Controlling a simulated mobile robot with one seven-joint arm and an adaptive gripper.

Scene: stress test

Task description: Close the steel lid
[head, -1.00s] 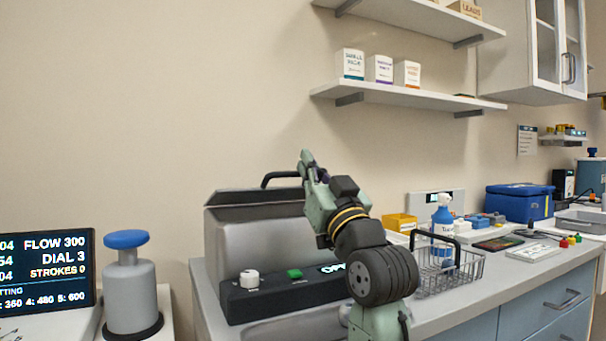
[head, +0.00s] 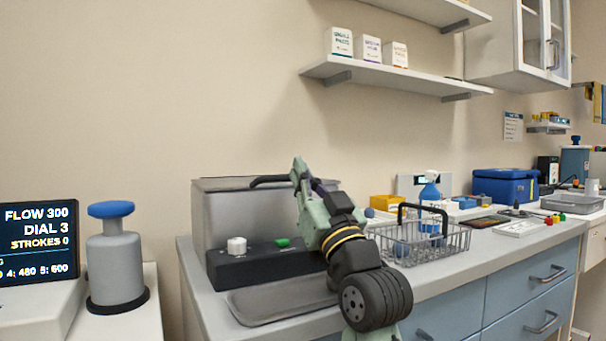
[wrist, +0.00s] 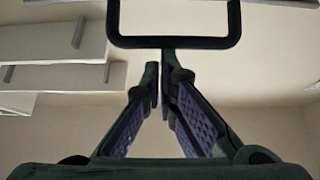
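The steel lid (head: 222,184) lies about level on top of the grey steel box (head: 225,215) at the left end of the counter. I cannot tell whether its edge is fully seated. Its black handle (head: 268,180) is on the front edge, and it also shows across the top of the wrist view (wrist: 180,42). My gripper (head: 298,165) is at the right end of the handle in the head view. In the wrist view my gripper (wrist: 159,78) has its fingers almost together, with nothing seen between them; the handle is just past the fingertips.
A black control panel (head: 265,266) with a white knob and green button fronts the box. A wire basket (head: 440,245) stands to the right. A grey pump bottle with a blue top (head: 115,265) and a display (head: 35,240) are at left.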

